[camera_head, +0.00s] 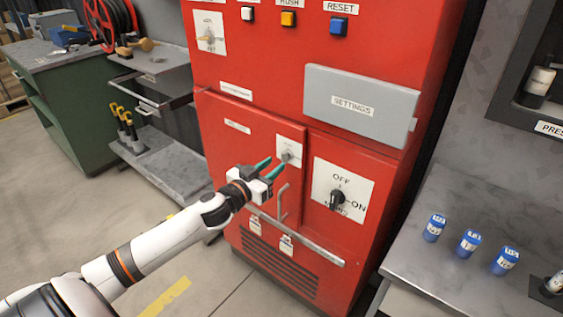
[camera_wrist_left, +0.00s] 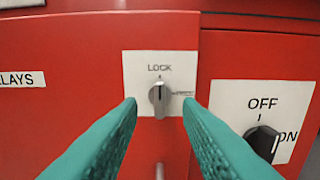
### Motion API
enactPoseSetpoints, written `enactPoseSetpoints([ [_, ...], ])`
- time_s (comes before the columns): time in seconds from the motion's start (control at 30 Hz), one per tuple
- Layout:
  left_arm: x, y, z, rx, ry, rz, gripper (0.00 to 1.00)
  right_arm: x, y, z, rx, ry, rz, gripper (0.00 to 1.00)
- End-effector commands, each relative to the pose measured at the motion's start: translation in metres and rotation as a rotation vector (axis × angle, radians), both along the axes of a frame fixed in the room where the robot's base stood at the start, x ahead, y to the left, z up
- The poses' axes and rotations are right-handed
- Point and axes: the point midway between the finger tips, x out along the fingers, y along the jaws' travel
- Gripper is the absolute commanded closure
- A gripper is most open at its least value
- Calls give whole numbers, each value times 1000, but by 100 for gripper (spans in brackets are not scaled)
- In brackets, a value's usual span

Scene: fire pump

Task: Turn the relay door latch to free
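The relay door latch (camera_head: 286,156) is a small grey knob on a white plate at the upper right of the red relay door (camera_head: 235,150). In the left wrist view the latch (camera_wrist_left: 159,97) sits under the word LOCK, its pointer line upright toward that word. A second label to its right is too blurred to read. My left gripper (camera_head: 269,168) is open in front of the latch. In the wrist view its teal fingers (camera_wrist_left: 158,108) stand on either side of the knob, apart from it. My right gripper is not in view.
A black OFF/ON rotary switch (camera_head: 337,199) is right of the latch. A bent handle (camera_head: 282,203) and a long bar (camera_head: 300,240) stick out below. A grey SETTINGS cover (camera_head: 358,106) is above right.

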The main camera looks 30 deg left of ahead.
Motion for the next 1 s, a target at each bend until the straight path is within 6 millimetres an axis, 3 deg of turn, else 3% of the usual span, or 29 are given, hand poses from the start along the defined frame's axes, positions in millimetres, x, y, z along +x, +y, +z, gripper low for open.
enactPoseSetpoints([
  [0.3,38,-2,1,3,-2,1,68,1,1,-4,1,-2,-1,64],
  [0.7,44,-3,0,3,0,0,68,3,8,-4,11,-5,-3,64],
  [0.73,44,-3,0,3,0,0,70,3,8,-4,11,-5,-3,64],
  [0.9,43,-3,0,2,0,0,98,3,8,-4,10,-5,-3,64],
  [1.0,43,-3,0,3,0,0,99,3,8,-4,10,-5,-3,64],
])
